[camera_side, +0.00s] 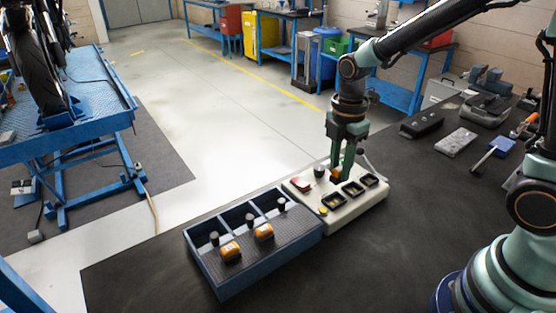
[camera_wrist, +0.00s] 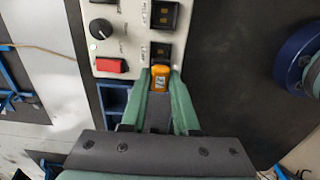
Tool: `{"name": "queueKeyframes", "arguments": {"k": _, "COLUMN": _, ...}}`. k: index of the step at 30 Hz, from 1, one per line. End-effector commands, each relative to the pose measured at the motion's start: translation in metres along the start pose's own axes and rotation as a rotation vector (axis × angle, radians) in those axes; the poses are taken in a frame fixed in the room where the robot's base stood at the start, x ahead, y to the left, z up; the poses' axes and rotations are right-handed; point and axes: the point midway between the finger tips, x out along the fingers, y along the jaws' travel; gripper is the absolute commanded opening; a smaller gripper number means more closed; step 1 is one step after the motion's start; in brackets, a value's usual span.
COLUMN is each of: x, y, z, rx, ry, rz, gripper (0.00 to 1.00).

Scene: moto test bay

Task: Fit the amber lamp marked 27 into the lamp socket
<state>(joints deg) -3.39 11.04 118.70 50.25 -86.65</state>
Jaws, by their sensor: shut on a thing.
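My gripper (camera_side: 342,177) is shut on an amber lamp (camera_wrist: 160,82) and holds it over the light-coloured panel (camera_side: 369,208). In the wrist view the lamp sits between the green fingertips (camera_wrist: 160,72), with a small marking too small to read. Just beyond the lamp is a square black socket (camera_wrist: 161,51) with a label beside it that looks like "LAMP". The lamp's far end overlaps the socket's near edge in the picture; I cannot tell whether they touch. In the side view the fingers partly hide the lamp.
A blue tray (camera_side: 271,271) in front-left of the panel holds two amber lamps (camera_side: 231,250) and several black-topped pieces. The panel bears a black knob (camera_wrist: 101,28), a red switch (camera_wrist: 111,65) and other square sockets (camera_wrist: 163,14). Grey boxes and tools lie behind right (camera_side: 456,141).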

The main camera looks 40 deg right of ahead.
Motion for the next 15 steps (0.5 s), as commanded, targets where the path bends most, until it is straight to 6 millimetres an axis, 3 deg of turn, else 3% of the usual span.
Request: {"name": "queueKeyframes", "arguments": {"k": 15, "x": 0.038, "y": -0.001, "z": -0.001, "rx": 0.000, "ry": 0.000, "rz": -0.004, "gripper": 0.00}}
